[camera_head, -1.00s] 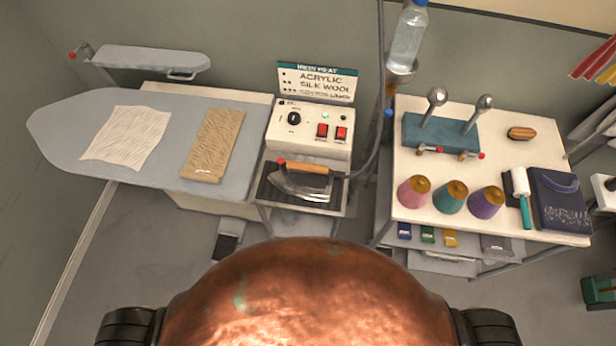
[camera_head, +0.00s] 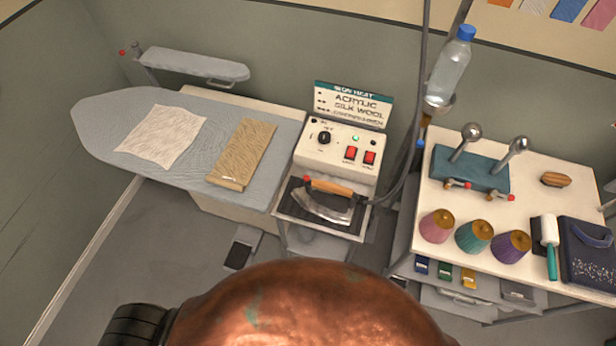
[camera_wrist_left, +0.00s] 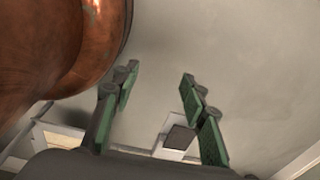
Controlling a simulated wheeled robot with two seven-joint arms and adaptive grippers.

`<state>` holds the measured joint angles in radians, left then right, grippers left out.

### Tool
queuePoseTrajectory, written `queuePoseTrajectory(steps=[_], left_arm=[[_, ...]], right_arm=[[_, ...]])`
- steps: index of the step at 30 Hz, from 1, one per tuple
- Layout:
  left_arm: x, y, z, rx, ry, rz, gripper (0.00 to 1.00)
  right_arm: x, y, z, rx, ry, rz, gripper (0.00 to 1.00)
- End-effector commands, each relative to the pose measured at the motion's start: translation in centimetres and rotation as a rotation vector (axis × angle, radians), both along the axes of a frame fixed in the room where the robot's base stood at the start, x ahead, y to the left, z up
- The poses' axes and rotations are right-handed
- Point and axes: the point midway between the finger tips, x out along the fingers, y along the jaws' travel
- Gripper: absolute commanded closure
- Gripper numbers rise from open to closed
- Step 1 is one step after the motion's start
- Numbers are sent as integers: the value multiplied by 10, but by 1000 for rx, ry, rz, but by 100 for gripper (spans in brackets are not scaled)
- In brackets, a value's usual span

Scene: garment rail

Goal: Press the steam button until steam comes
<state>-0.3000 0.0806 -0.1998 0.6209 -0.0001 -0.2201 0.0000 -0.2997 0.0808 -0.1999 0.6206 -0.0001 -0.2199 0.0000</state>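The iron (camera_head: 325,204) has a wooden handle (camera_head: 332,187) and rests on a dark pad on a small stand. A small red button (camera_head: 307,179) shows at the left end of the handle. Behind it a white control box (camera_head: 336,155) has a black knob (camera_head: 323,138), a green lamp (camera_head: 355,138) and two red switches (camera_head: 360,155). I see no steam. My left gripper (camera_wrist_left: 159,76) is open and empty in the left wrist view, well away from the iron, which that view does not show. My right gripper is not in view.
An ironing board (camera_head: 110,120) with two cloths is to the left. A small sleeve board (camera_head: 195,65) is behind it. A hose (camera_head: 408,165) runs up beside the iron, near a water bottle (camera_head: 451,70). A white cart (camera_head: 480,210) with spools stands right.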

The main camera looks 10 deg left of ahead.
Motion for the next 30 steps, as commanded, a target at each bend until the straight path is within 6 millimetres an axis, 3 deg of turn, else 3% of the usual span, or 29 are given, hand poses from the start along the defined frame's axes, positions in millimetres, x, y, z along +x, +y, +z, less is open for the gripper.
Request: queuePoseTrajectory(steps=[5, 22, 30], left_arm=[[0, 0, 0, 0, 0, 0, 61], [0, -1, 0, -1, 0, 0, 100], [0, -1, 0, -1, 0, 0, 100]], right_arm=[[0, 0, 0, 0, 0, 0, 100], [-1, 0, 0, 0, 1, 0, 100], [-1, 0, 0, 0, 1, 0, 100]])
